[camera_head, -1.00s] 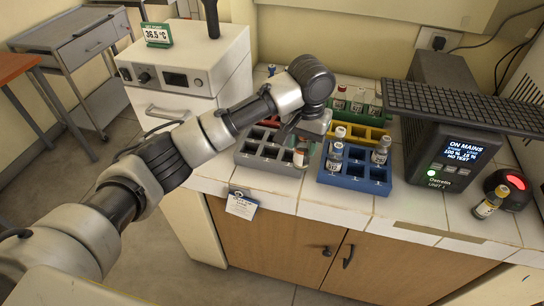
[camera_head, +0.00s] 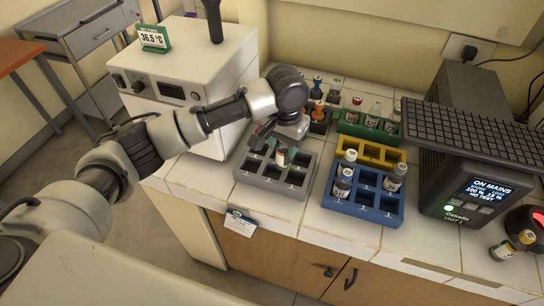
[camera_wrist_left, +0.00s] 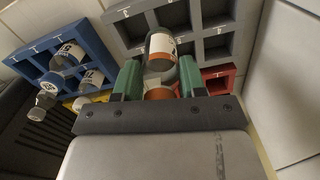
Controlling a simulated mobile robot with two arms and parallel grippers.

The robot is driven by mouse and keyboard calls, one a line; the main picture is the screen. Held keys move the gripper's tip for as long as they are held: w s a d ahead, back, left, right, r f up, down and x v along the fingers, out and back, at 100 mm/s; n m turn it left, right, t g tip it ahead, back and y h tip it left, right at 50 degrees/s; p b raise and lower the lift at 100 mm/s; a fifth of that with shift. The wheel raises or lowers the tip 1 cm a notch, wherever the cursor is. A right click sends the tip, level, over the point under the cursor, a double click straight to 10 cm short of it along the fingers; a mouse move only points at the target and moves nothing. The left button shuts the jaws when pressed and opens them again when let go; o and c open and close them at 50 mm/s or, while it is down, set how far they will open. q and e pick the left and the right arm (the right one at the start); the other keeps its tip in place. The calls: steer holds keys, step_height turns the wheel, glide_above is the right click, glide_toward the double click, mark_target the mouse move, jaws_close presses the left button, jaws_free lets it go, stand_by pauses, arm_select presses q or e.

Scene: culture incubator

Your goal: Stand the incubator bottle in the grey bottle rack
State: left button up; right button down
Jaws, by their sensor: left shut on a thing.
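The grey bottle rack (camera_head: 268,187) lies on the white tiled bench, and its compartments look empty where I can see them. The incubator bottle (camera_head: 283,158) has a white label with an orange band. My left gripper (camera_head: 272,148) is shut on the bottle over the back part of the grey rack. In the left wrist view the bottle (camera_wrist_left: 161,50) is between the green fingers (camera_wrist_left: 158,82), with its orange-brown cap toward the wrist and the rack (camera_wrist_left: 185,38) beyond it. I cannot tell whether its base is inside a compartment. My right gripper is not in view.
A yellow rack (camera_head: 370,152), a green rack (camera_head: 366,132) and a red rack (camera_wrist_left: 218,78) are behind. The white incubator (camera_head: 185,75) stands left. A black scanner-like unit (camera_head: 455,190) stands right.

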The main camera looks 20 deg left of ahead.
arm_select(q)
steer(key=a+f, duration=0.1)
steer(key=f, duration=0.3)
steer(key=s+a+f+p, duration=0.1)
steer(key=f, duration=0.1)
steer(key=shift+a, duration=0.3)
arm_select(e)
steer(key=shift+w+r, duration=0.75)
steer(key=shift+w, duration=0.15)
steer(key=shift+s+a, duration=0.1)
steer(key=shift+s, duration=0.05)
arm_select(q)
steer(key=o, duration=1)
